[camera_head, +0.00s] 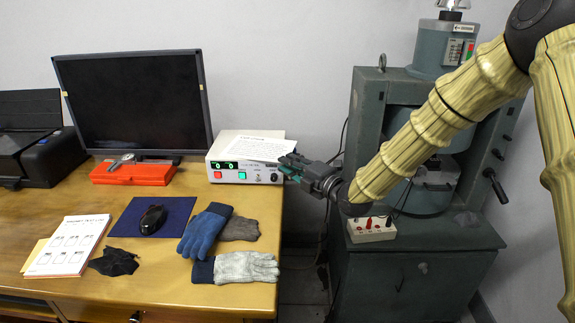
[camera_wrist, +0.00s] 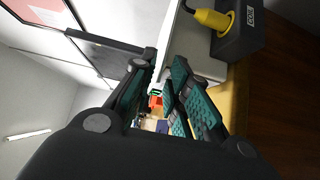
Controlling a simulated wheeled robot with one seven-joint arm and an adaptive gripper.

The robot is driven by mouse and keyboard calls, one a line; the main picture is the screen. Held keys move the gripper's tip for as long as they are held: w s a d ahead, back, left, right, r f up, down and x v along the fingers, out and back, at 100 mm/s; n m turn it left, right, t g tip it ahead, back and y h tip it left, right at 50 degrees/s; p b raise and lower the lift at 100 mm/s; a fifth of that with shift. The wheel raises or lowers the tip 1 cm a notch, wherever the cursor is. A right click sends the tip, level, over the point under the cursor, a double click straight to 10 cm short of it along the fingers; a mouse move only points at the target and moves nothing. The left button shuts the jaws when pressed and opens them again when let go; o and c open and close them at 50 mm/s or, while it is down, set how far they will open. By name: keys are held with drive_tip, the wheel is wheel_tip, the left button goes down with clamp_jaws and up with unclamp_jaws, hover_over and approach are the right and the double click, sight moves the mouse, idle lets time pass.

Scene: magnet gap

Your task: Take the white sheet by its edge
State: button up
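The white sheet (camera_head: 252,149) is a printed page lying on top of the white instrument box (camera_head: 232,176) with green displays. Its right part reaches to the box's right edge. My gripper (camera_head: 287,168) is at that right edge, with its fingertips close to the sheet. In the wrist view, the sheet (camera_wrist: 168,45) appears nearly edge-on as a thin white strip running down toward the space between the fingers. My gripper (camera_wrist: 162,68) looks open there, with a gap between its teal pads. I cannot tell whether a finger touches the sheet.
A monitor (camera_head: 135,100), an orange case (camera_head: 133,174), a mouse (camera_head: 152,219) on a blue mat (camera_head: 125,222), gloves (camera_head: 205,230) and a notepad (camera_head: 68,246) occupy the wooden desk (camera_head: 160,288). A green machine (camera_head: 368,110) stands right of the desk, behind my arm.

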drive_tip(key=shift+w+a, duration=0.35)
drive_tip(key=shift+w, duration=0.05)
clamp_jaws()
wheel_tip(320, 180, up, 2)
drive_tip(key=shift+r+p, duration=0.25)
drive_tip(key=shift+p, duration=0.15)
